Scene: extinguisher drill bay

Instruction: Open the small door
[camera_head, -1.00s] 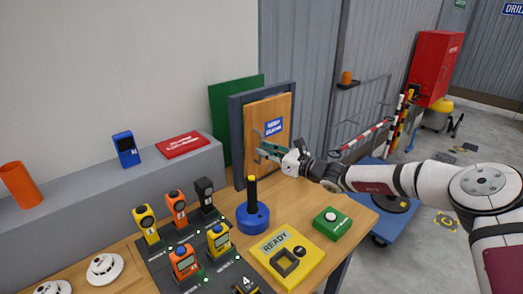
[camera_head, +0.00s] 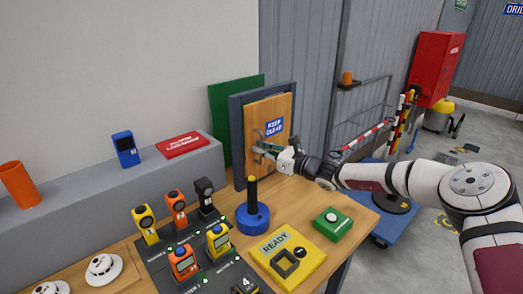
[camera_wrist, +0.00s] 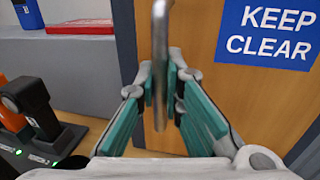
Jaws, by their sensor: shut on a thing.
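The small door (camera_head: 283,108) is a wooden panel in a dark grey frame (camera_head: 237,140), with a blue "KEEP CLEAR" sign (camera_head: 274,127). It stands at the back of the wooden table. The wrist view shows its wood (camera_wrist: 200,30) and sign (camera_wrist: 268,32) close up. A metal bar handle (camera_wrist: 160,50) stands upright on the door, near its left edge. My gripper (camera_wrist: 164,90), with green finger pads, is shut on the handle, one finger on each side. In the head view my gripper (camera_head: 262,149) is at the door's left side. The door looks shut or nearly so; I cannot tell exactly.
A blue base with a black post (camera_head: 253,217) stands on the table in front of the door. A yellow READY box (camera_head: 287,258) and a green button box (camera_head: 332,224) are nearer. Several detectors stand on a dark mat at left. A grey ledge (camera_head: 130,185) runs behind.

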